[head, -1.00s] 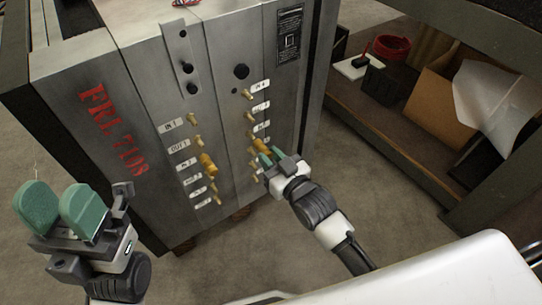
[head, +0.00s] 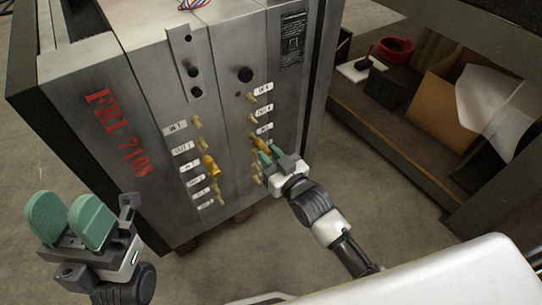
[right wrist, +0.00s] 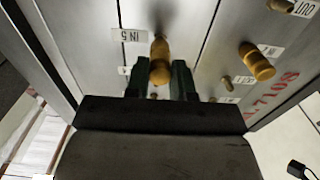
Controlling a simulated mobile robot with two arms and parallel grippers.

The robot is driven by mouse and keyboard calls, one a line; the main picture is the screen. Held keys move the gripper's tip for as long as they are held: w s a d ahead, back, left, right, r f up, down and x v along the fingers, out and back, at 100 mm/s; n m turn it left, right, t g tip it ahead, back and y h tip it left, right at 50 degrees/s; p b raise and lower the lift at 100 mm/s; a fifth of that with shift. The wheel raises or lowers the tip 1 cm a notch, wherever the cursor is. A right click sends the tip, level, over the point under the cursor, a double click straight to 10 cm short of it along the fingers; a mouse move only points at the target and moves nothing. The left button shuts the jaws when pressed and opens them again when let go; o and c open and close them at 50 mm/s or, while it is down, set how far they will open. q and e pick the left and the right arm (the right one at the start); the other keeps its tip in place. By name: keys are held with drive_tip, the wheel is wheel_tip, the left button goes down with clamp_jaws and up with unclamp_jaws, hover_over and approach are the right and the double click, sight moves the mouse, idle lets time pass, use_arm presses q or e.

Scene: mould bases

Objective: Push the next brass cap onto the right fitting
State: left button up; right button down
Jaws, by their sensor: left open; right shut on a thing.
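My right gripper (head: 269,155) is at the front of the grey mould base (head: 150,110), at its right column of brass fittings. It is shut on a brass cap (head: 259,143), which also shows between the green fingers in the right wrist view (right wrist: 160,68). The cap is in line with the fitting beside the label IN 5 (right wrist: 132,35); I cannot tell how far it is on. Another brass cap (head: 210,166) sits on a fitting in the left column, also in the right wrist view (right wrist: 257,62). My left gripper (head: 68,222) is open and empty at the lower left.
Bare brass fittings (head: 253,97) with white labels stick out above and below the held cap. A dark shelf (head: 385,130) at the right holds a red coil (head: 395,49) and a cardboard box (head: 447,95). The floor between is clear.

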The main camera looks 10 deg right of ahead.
drive_tip(key=shift+w+a, duration=0.1)
drive_tip(key=shift+w, duration=0.1)
drive_tip(key=shift+w+a, duration=0.1)
drive_tip(key=shift+w, duration=0.1)
idle(0.5)
drive_tip(key=shift+w+p, duration=0.25)
drive_tip(key=shift+p, duration=0.05)
drive_tip(key=shift+w+a, duration=0.15)
drive_tip(key=shift+w, duration=0.1)
drive_tip(key=shift+c, duration=2.4)
unclamp_jaws()
